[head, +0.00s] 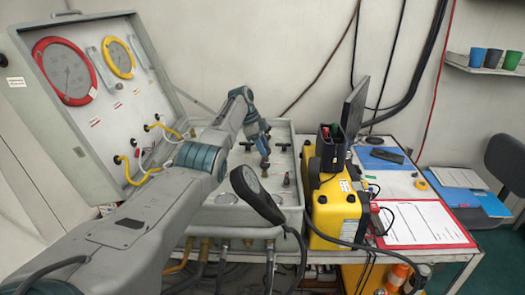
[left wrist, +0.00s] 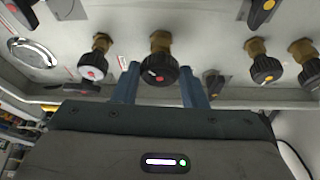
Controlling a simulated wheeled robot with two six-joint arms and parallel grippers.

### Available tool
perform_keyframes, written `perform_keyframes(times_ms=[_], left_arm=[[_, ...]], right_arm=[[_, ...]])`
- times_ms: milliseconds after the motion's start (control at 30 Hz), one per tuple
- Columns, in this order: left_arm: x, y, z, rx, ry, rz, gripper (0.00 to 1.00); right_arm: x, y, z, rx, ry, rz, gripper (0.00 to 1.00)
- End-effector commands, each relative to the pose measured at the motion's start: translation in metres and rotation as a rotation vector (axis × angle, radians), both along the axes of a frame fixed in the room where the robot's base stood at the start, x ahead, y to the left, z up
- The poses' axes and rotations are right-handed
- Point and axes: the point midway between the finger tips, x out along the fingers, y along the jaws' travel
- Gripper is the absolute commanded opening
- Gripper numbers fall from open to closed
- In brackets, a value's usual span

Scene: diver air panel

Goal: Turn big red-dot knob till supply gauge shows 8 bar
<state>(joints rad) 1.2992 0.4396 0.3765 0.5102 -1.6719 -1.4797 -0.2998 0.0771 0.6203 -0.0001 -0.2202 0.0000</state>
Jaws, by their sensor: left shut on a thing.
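My left gripper (head: 264,150) reaches down over the grey valve panel (head: 228,215). In the left wrist view its two blue fingers (left wrist: 159,88) stand on either side of a big black knob (left wrist: 157,70) with a small reddish mark, on a brass stem, and it is shut on this knob. A large red-rimmed gauge (head: 65,71) and a smaller yellow-rimmed gauge (head: 118,58) are in the raised lid. Their needles are too small to read, and I cannot tell which gauge is the supply one. My right gripper is in neither view.
Other knobs stand close by, to the left (left wrist: 93,66) and right (left wrist: 265,69). A yellow case (head: 333,205) stands right of the panel, beside a red clipboard (head: 420,223). Hoses hang below the front edge.

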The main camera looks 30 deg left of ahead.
Motion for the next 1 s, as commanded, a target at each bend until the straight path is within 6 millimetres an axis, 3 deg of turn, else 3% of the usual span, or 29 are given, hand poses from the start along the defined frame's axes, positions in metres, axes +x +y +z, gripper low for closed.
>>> perform_keyframes(times_ms=[400,433,533,867,1000], left_arm=[[0.0,0.0,0.0,0.001,0.001,-0.008,0.16],[0.0,0.0,0.0,0.001,0.001,-0.008,0.4],[0.0,0.0,0.0,0.001,0.001,-0.008,0.6],[0.0,0.001,0.002,0.0,0.0,-0.006,0.6],[-0.002,0.007,0.015,0.001,-0.002,-0.006,0.6]], right_arm=[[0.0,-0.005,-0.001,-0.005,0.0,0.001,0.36],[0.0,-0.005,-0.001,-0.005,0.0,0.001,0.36],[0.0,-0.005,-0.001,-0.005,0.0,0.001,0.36],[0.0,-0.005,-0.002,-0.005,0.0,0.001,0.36],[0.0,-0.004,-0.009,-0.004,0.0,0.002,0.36]])
